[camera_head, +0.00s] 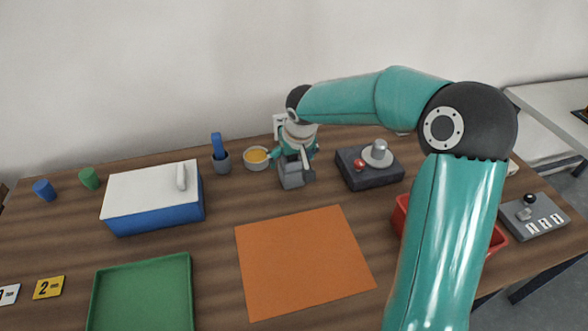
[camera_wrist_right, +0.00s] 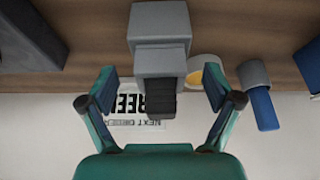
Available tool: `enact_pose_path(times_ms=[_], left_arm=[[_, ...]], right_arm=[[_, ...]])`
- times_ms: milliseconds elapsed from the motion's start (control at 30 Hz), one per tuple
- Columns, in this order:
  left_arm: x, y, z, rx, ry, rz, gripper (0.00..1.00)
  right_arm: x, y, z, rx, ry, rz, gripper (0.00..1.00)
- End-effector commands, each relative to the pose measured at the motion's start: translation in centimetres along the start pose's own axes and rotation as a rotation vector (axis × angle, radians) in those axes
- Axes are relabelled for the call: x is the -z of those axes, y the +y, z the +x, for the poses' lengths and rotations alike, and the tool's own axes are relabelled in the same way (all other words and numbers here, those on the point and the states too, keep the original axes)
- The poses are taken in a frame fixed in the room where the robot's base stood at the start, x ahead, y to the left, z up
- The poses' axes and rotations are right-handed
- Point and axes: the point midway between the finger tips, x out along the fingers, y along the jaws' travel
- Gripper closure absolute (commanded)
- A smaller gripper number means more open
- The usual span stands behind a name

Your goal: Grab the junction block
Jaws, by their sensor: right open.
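The junction block appears to be the grey stepped block (camera_head: 292,176) standing on the table towards the back, in the middle of the head view. In the right wrist view the grey block (camera_wrist_right: 160,22) is at top centre, with a darker part reaching down between the fingers. My right gripper (camera_head: 293,158) is at the block in the head view and partly covers it. In the wrist view its two fingers (camera_wrist_right: 159,82) are spread wide, one on each side of the block's darker end, with gaps on both sides. My left gripper is not in view.
A yellow-filled bowl (camera_head: 256,158) and a blue-handled tool in a cup (camera_head: 221,160) stand left of the block. A dark box with a knob (camera_head: 368,170) stands right. An orange mat (camera_head: 300,262) lies in front. A blue-and-white box (camera_head: 153,198) is further left.

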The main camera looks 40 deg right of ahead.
Motion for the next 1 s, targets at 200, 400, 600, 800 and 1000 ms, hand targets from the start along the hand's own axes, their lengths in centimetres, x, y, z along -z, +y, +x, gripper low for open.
enact_pose_path(times_ms=[200, 400, 600, 800, 1000], left_arm=[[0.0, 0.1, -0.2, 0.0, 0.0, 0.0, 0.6], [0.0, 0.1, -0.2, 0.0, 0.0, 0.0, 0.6], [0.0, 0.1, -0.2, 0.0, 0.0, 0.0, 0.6], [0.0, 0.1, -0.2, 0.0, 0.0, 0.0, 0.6], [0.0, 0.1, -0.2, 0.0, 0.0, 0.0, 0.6]], right_arm=[[0.0, 0.0, 2.2, 0.0, 0.0, 0.0, 0.1], [0.0, 0.0, 2.2, 0.001, 0.001, 0.001, 0.1], [0.0, 0.0, 2.2, 0.001, 0.001, 0.001, 0.39], [0.0, 0.1, 2.2, 0.0, 0.0, 0.001, 0.72], [0.1, 0.1, 2.1, 0.0, 0.002, 0.002, 0.85]])
